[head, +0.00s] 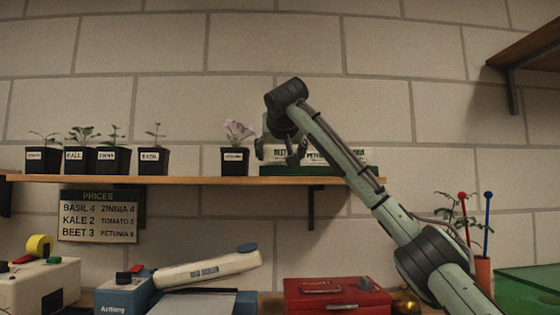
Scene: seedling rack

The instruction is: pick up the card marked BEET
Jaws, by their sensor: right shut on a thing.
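The white card marked BEET (282,153) is upright at the left end of a dark green holder (320,171) on the wall shelf. My right gripper (278,155) comes down over this card from above and is shut on it, with dark fingers to either side. The card is at the holder, and I cannot tell whether its lower edge is clear of it. My left gripper is not in view.
Several labelled black seedling pots (154,160) stand along the wooden shelf (190,180), one with a pink flower (235,161) just left of my gripper. Below are a price board (98,216), a red box (337,297) and a seed packet-like white device (208,270).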

